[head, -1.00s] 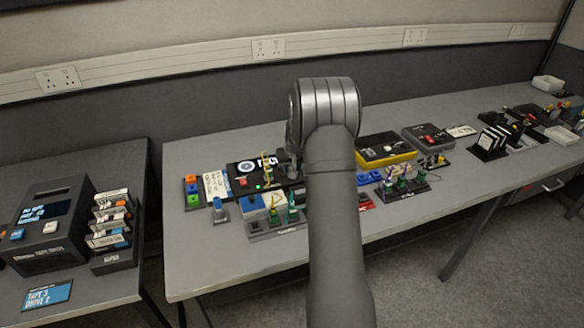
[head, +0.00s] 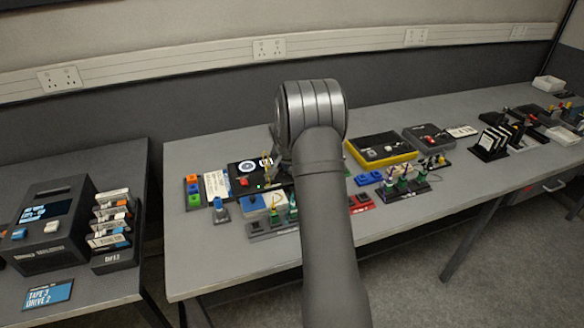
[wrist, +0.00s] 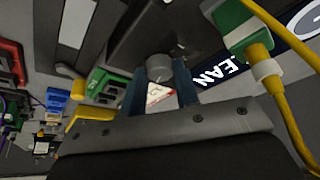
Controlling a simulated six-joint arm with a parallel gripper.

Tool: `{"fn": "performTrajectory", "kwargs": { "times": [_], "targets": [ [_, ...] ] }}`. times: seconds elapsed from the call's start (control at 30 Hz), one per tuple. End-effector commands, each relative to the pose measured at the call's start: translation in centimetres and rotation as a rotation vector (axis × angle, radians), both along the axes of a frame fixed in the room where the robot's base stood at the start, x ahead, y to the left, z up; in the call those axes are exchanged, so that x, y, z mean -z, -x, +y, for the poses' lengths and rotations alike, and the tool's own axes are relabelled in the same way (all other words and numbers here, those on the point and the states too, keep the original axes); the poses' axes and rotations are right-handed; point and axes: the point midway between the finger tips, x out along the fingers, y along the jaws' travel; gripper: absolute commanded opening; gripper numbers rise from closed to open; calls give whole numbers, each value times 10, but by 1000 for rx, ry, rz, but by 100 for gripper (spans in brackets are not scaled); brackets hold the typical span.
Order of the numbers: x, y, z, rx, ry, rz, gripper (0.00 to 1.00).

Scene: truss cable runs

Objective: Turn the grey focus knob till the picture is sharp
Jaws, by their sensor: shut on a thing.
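In the wrist view the grey knob (wrist: 159,67) sits on a dark block, between the blue fingers of my gripper (wrist: 158,76). The fingers are shut on it. In the head view my arm hides the knob and most of the gripper. A dark panel (wrist: 222,66) with large white letters, partly reading "LEAN", lies just right of the fingers in the wrist view. In the head view a black unit (head: 232,178) with a white ring lies left of my wrist. I cannot tell whether any picture is sharp.
Yellow cables with a green plug (wrist: 238,25) pass close on the right in the wrist view. Green connectors (wrist: 103,88) stand on the left. In the head view a yellow-edged box (head: 382,150) lies right of my arm, and a tape drive (head: 52,225) stands on the left table.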

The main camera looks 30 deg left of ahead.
Motion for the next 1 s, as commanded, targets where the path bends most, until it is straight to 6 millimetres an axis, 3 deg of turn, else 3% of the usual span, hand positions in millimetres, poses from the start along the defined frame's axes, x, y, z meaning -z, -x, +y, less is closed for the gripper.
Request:
{"fn": "performTrajectory", "kwargs": {
  "times": [0.4,0.93,0.97,1.0],
  "targets": [
    [0,0,1,187,0,1,6],
    [1,0,1,211,0,2,6],
    [1,0,1,211,0,2,34],
    [1,0,2,211,0,2,42]
  ]
}}
